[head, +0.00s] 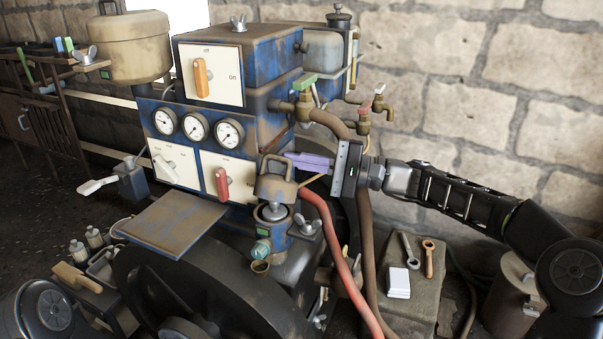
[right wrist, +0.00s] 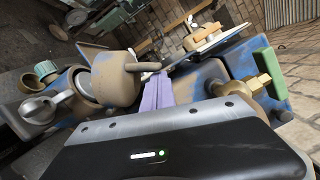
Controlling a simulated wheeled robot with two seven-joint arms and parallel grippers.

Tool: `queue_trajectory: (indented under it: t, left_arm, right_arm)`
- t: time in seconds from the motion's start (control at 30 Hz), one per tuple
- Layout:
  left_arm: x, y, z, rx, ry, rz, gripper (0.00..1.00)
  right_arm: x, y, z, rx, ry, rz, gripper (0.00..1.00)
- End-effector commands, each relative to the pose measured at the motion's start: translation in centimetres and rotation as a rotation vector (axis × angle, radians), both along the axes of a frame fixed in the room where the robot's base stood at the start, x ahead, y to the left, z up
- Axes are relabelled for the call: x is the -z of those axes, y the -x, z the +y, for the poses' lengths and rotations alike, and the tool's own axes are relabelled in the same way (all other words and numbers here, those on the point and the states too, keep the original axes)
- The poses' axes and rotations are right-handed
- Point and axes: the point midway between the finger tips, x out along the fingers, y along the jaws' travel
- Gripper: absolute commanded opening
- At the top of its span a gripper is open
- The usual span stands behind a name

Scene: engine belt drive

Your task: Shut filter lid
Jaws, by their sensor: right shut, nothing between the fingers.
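The filter lid (head: 276,188) is a worn tan cap with a loop handle. It stands tilted up behind the open mouth of the blue filter housing (head: 271,228). My right gripper (head: 290,158) is shut and empty, its purple fingers pointing left just behind and above the lid. In the right wrist view the shut fingers (right wrist: 157,90) are close beside the lid (right wrist: 112,80) and its handle. I cannot tell whether they touch it. The housing (right wrist: 72,85) shows beyond the lid there. My left gripper is not in view.
A wing nut (head: 305,225) sits beside the housing. A red hose (head: 327,230) runs down close to its right. Brass taps (head: 303,102) stick out above my right gripper. A red-handled switch (head: 222,184) is left of the lid. A flat metal plate (head: 172,222) juts out at the front left.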

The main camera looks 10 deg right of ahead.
Motion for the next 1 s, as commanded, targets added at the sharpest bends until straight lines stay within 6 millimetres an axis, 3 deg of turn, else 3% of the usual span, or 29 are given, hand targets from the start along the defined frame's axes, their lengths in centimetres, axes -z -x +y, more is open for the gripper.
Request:
queue_trajectory:
  t: [0.03,0.1,0.5,0.7,1.0]
  left_arm:
    - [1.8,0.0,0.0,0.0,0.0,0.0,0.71]
    - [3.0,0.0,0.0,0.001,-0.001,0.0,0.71]
    - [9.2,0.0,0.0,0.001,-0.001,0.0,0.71]
    - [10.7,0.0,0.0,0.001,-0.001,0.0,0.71]
    - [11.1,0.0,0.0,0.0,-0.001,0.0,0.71]
  right_arm:
    - [0.8,0.5,0.3,-0.001,0.028,-0.041,0.0]
    - [0.9,1.0,0.7,-0.001,0.066,-0.096,0.0]
    - [1.4,3.4,2.3,0.0,0.248,-0.368,0.0]
    - [1.5,4.1,2.7,-0.001,0.297,-0.441,0.0]
    - [1.3,4.3,2.9,-0.001,0.318,-0.472,0.0]
